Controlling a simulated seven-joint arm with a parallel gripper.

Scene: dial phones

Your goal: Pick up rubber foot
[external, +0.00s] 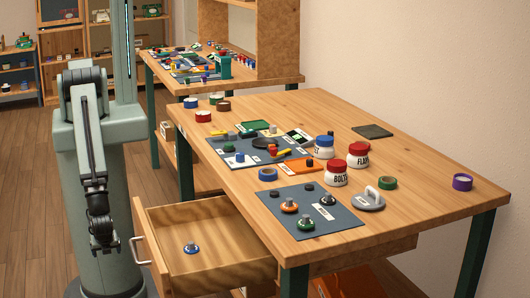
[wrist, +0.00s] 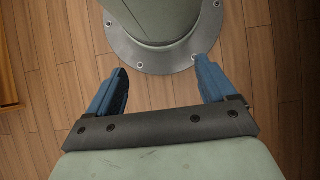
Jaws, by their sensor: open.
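Two small black discs lie on the blue-grey front mat (external: 338,222); they look like rubber feet, but they are too small to be sure. One black disc (external: 275,193) is near the mat's left corner and the other black disc (external: 309,187) is near its back edge. My gripper (external: 103,238) hangs low beside my column, left of the table and apart from it. In the wrist view, my gripper (wrist: 161,72) has its two blue fingers wide apart with nothing between them, above the wooden floor.
An open drawer (external: 225,264) holding a blue-ringed part (external: 191,248) juts out between my gripper and the table (external: 420,172). On the front mat stand several knob-like parts. A grey handled tool (external: 371,203), tape rolls and red-lidded jars (external: 336,175) stand nearby.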

